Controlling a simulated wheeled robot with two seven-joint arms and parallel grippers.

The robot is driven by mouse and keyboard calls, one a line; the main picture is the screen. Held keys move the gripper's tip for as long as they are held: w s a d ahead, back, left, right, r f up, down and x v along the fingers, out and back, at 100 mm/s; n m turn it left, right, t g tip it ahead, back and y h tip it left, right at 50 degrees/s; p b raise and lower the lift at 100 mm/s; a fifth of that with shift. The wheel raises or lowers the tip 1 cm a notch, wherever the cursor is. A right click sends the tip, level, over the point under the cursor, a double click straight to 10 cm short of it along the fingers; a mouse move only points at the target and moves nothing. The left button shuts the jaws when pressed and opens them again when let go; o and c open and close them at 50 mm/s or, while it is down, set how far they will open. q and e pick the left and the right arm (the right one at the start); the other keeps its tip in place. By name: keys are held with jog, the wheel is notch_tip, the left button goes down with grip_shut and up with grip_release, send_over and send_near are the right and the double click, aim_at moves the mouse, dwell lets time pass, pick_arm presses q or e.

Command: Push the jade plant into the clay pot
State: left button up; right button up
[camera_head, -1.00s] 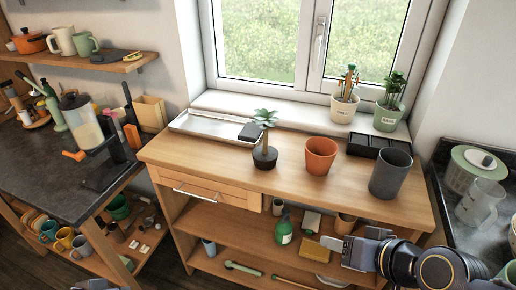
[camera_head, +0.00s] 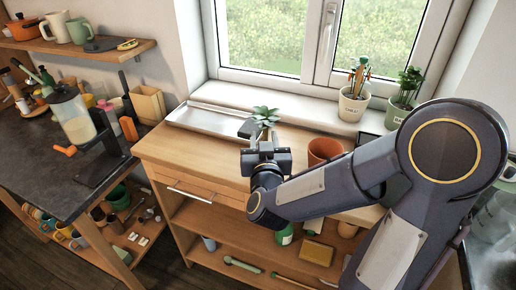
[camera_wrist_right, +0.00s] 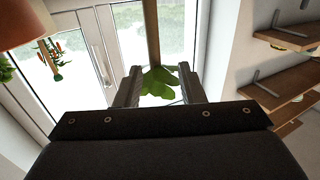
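The jade plant (camera_head: 265,114) stands upright on the wooden bench, its green leaves showing above my right gripper (camera_head: 266,139). Its dark base is hidden behind the gripper in the head view. In the right wrist view, which looks upside down, its brown stem (camera_wrist_right: 153,34) and leaves (camera_wrist_right: 159,83) lie between the two spread fingers (camera_wrist_right: 161,85). The fingers look apart from the stem. The clay pot (camera_head: 322,150) stands to the right of the plant, its lower part hidden by my right arm; an orange part of it shows in the wrist view (camera_wrist_right: 40,20). My left gripper is out of view.
A metal tray (camera_head: 205,118) lies behind and left of the plant. Potted plants (camera_head: 353,104) stand on the windowsill. My right arm covers the bench's right side, hiding the dark grey pot's place. The bench's left front (camera_head: 190,150) is clear.

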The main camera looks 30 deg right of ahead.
aim_at(266, 129)
jog(key=x, duration=0.3)
jog(key=p+x, duration=0.1)
jog(key=x, duration=0.1)
jog(key=shift+w+d+f, duration=0.2)
jog(key=shift+d+f, duration=0.05)
jog(key=shift+d, duration=0.2)
grip_shut()
